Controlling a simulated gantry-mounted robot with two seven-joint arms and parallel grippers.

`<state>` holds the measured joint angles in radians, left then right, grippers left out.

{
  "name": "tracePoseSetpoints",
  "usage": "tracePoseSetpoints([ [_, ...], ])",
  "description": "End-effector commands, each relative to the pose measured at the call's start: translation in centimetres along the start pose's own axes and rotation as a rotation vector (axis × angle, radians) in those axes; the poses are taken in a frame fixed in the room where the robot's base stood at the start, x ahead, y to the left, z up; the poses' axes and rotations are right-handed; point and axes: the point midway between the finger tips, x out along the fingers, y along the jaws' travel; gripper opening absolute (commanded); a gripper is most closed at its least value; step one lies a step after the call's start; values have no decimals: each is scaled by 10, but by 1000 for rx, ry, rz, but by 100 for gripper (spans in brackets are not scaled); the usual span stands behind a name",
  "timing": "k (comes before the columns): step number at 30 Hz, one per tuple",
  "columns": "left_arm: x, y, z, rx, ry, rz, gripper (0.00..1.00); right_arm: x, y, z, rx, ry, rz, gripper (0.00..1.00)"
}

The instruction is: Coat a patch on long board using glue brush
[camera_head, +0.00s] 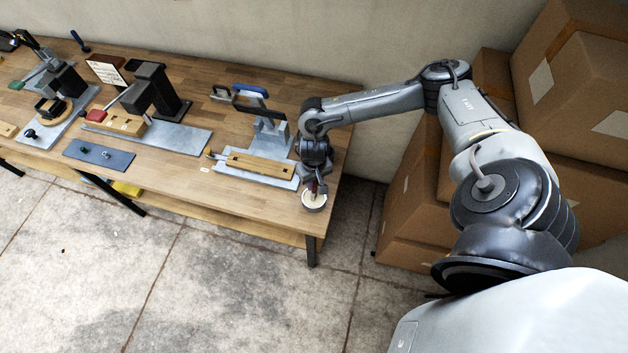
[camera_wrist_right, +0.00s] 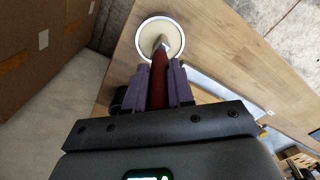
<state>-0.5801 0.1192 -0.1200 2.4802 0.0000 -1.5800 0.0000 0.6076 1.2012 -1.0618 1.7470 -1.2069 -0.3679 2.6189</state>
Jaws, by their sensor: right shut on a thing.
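My right gripper (camera_head: 316,186) is at the right end of the workbench, over the glue pot (camera_head: 314,204). In the right wrist view its purple fingers (camera_wrist_right: 160,84) are shut on the dark red handle of the glue brush (camera_wrist_right: 158,82). The brush points into the round pot (camera_wrist_right: 149,24) of pale glue; its head is at or in the glue, and exact contact is unclear. The long board (camera_head: 262,164), a light wooden strip, lies on a grey metal fixture plate to the left of the pot. My left gripper is out of view.
A grey fixture with a wooden block (camera_head: 124,121) and a blue plate (camera_head: 98,154) are further left. Cardboard boxes (camera_head: 415,200) stand right of the bench. The bench's right edge is close to the pot.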

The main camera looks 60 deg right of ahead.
Motion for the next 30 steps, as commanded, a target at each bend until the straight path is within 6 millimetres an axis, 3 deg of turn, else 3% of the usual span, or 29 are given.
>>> tracePoseSetpoints([
  [30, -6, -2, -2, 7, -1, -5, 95, 1, 1, 0, 0, 0, 2, 0],
])
